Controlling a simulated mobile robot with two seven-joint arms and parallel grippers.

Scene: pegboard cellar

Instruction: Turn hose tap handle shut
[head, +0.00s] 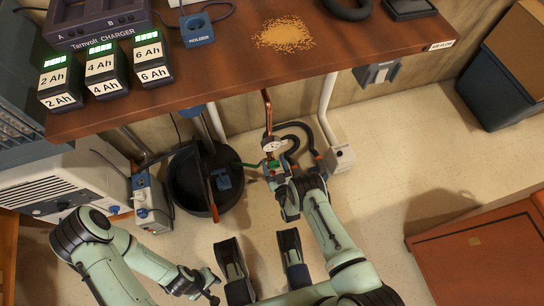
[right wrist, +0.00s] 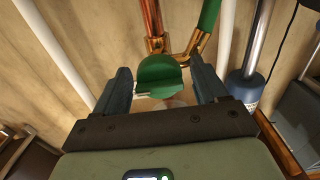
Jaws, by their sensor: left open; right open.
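The hose tap handle (right wrist: 160,76) is a green paddle in the right wrist view, below a copper pipe with brass fittings (right wrist: 158,45) and a green hose. My right gripper (right wrist: 160,78) is open, with one finger on each side of the handle; contact cannot be told. In the head view, the handle (head: 272,164) shows as a small green patch under the table edge, with my right gripper (head: 277,176) at it. My left gripper (head: 258,238) is open and empty above the floor, lower in the picture.
A wooden worktop (head: 240,80) overhangs the tap, with a charger and battery packs. A black bucket (head: 190,208) stands left of the tap. A white pipe (head: 327,105) runs to its right.

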